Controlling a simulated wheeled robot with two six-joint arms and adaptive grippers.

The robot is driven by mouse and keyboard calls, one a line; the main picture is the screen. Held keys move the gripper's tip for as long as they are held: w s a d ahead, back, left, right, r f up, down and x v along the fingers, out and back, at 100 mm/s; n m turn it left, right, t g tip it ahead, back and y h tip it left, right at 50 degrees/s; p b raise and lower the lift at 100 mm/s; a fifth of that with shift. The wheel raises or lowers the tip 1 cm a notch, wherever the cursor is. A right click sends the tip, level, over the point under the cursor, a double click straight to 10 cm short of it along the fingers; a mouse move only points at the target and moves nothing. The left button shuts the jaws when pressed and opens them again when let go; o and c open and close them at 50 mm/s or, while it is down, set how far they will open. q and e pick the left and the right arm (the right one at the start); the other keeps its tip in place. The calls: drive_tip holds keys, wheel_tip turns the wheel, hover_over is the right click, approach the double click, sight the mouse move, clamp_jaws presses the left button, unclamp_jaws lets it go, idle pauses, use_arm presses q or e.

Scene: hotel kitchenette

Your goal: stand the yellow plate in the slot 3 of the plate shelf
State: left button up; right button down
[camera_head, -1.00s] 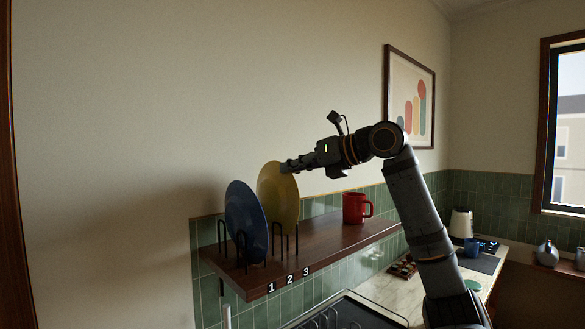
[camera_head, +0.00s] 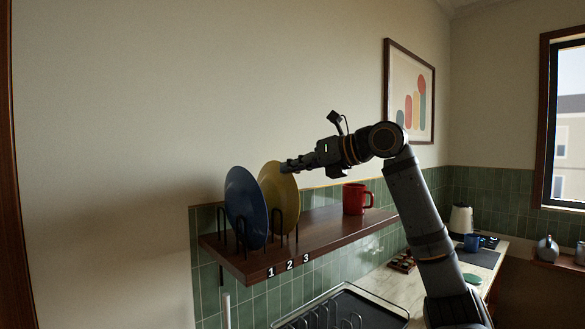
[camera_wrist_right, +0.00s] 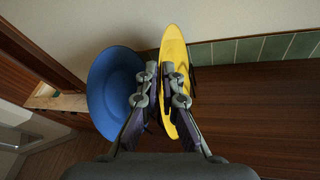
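The yellow plate (camera_head: 285,196) is upright over the left part of the wooden plate shelf (camera_head: 345,231), just right of the upright blue plate (camera_head: 246,207). My right gripper (camera_head: 285,166) is shut on the yellow plate's upper rim. In the right wrist view its fingers (camera_wrist_right: 162,78) have the yellow plate (camera_wrist_right: 175,48) between them, with the blue plate (camera_wrist_right: 112,92) close on the left. Black wire dividers and labels 1, 2 and 3 mark the slots. I cannot tell whether the yellow plate's lower edge touches the shelf. My left gripper is not in view.
A red mug (camera_head: 355,199) stands on the shelf to the right, with bare shelf between it and the dividers. The wall is close behind. Below are a black dish rack (camera_head: 340,312) and a counter with a kettle (camera_head: 461,219).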

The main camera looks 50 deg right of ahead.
drive_tip(key=shift+f, duration=0.15)
drive_tip(key=c, duration=1.4)
unclamp_jaws()
drive_tip(key=shift+c, duration=0.2)
wheel_tip(320, 180, up, 10)
